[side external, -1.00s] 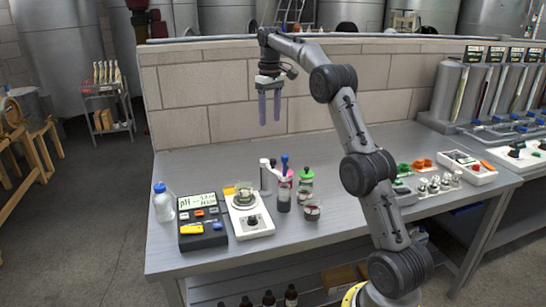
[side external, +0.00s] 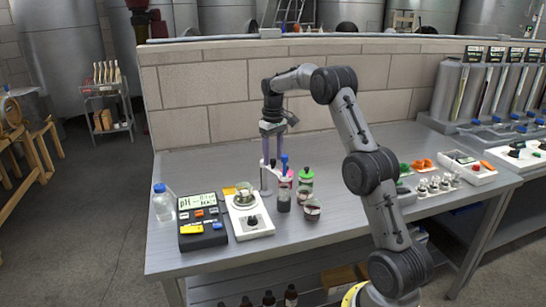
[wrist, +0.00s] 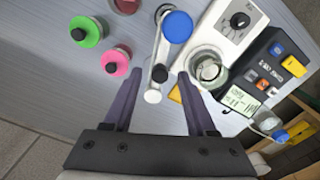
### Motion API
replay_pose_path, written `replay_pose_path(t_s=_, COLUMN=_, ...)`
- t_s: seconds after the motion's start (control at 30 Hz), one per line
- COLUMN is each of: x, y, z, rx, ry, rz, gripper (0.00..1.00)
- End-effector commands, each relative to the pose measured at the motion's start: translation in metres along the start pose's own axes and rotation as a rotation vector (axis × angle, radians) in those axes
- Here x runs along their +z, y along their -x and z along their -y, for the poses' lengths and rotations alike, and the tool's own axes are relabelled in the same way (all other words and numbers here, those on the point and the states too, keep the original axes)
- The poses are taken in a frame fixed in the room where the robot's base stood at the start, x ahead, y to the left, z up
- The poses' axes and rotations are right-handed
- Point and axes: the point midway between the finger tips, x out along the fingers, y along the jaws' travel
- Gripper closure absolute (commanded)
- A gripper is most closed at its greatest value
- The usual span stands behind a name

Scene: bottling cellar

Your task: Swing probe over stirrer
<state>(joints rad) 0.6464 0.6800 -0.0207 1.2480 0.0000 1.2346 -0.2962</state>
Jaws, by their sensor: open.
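The stirrer (side external: 252,222) is a white box with a black knob, and a glass beaker (side external: 244,196) stands on its plate. Both also show in the wrist view, the stirrer (wrist: 226,38) at upper right and the beaker (wrist: 210,70) below it. The blue-topped probe (side external: 284,166) is right of the stirrer, on the white swing arm (wrist: 155,82) of a thin stand. Its blue cap (wrist: 177,27) is away from the beaker. My gripper (wrist: 160,78) is open, pointing down, with its purple fingers either side of the arm's near end. I cannot tell whether they touch it.
The pH meter (side external: 200,222) stands left of the stirrer, and a blue-capped bottle (side external: 163,203) is at the far left. A green-capped jar (side external: 305,181) and a pink-capped jar (wrist: 116,62) stand close to the probe. A brick wall (side external: 210,90) runs behind the bench.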

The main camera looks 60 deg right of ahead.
Motion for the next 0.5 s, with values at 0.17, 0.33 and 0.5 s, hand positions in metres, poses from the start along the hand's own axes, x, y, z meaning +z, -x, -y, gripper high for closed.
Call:
replay_pose_path(t_s=0.17, x=-0.0001, y=-0.0064, z=0.0000, rx=0.000, ry=0.000, rz=-0.001, gripper=0.43)
replay_pose_path(t_s=0.33, x=-0.0001, y=-0.0065, z=0.0000, rx=0.000, ry=0.000, rz=0.000, gripper=0.43)
replay_pose_path(t_s=0.5, x=-0.0001, y=-0.0063, z=0.0000, rx=0.000, ry=0.000, rz=0.000, gripper=0.66)
